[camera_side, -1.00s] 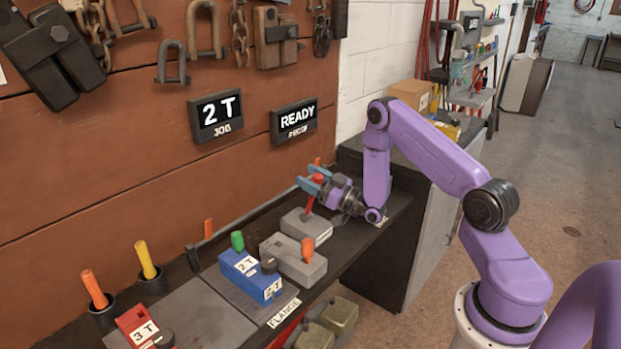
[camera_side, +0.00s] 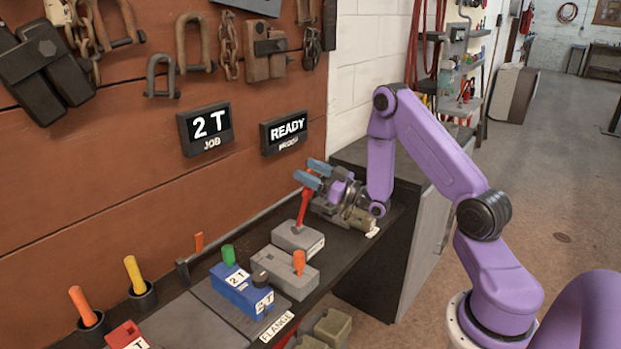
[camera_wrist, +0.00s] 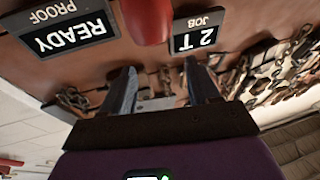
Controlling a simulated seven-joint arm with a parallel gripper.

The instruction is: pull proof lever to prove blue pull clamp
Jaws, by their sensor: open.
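The red proof lever (camera_side: 304,207) stands up from a grey block (camera_side: 299,239) on the bench, leaning slightly right. My gripper (camera_side: 309,172) is open at the lever's upper end. The wrist view shows a gap between the fingers (camera_wrist: 162,84), with the rounded red lever end (camera_wrist: 145,20) beyond the tips. I cannot tell whether a finger touches it. The blue pull clamp (camera_side: 242,290) sits on a grey plate, with a green peg (camera_side: 229,255) and "2T" labels. The job sign (camera_side: 206,129) reads "2 T"; the proof sign (camera_side: 286,131) reads "READY".
A grey block with an orange peg (camera_side: 299,262) stands between the clamp and the lever block. Yellow (camera_side: 134,274) and orange (camera_side: 82,304) pegs stand in cups at left, near a red block (camera_side: 125,335). Shackles and chains hang on the wall.

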